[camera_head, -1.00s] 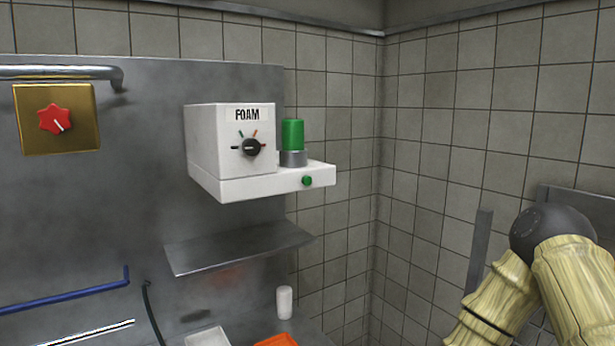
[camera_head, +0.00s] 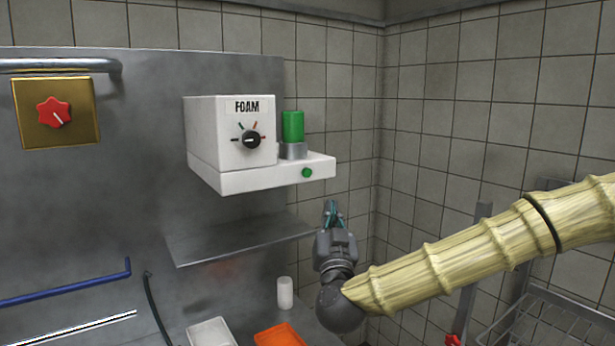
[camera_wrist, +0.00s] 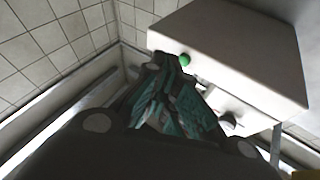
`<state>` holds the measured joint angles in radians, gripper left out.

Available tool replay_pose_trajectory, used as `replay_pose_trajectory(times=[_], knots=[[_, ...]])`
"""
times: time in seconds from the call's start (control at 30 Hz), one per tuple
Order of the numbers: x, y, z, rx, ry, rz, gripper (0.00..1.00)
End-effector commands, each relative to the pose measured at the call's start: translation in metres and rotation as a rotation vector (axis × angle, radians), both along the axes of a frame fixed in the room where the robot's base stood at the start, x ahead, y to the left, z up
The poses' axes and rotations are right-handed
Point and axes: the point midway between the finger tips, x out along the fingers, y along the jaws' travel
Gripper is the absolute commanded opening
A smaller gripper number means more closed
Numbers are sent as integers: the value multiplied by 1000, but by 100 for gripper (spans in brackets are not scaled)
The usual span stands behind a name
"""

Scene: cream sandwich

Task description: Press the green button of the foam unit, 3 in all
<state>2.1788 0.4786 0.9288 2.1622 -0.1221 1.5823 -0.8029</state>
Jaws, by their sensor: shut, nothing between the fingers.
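The foam unit (camera_head: 233,143) is a white box on the steel wall, with a black dial and the label FOAM. Its green button (camera_head: 307,173) is a small round knob on the front of its lower ledge. A green cylinder (camera_head: 293,126) stands on that ledge in a grey collar. My gripper (camera_head: 331,206) is shut and empty, pointing up below and slightly right of the button, apart from it in the head view. In the wrist view the button (camera_wrist: 184,59) shows just beyond and right of the fingertips (camera_wrist: 160,62).
A steel shelf (camera_head: 240,243) juts out below the unit, left of my gripper. A white cup (camera_head: 285,292), a white tray (camera_head: 211,334) and an orange tray (camera_head: 279,336) are lower down. A wire rack (camera_head: 555,320) is at lower right.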

Motion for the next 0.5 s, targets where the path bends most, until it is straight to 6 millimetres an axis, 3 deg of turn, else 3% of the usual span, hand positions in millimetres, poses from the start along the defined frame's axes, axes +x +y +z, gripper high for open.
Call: replay_pose_trajectory(times=[0.1,0.2,0.33,0.5], knots=[[-2,-10,41,25,-65,-43,0],[-4,-16,62,37,-99,-68,0],[-5,-19,75,45,-118,-83,0],[-5,-19,76,45,-120,-84,0]])
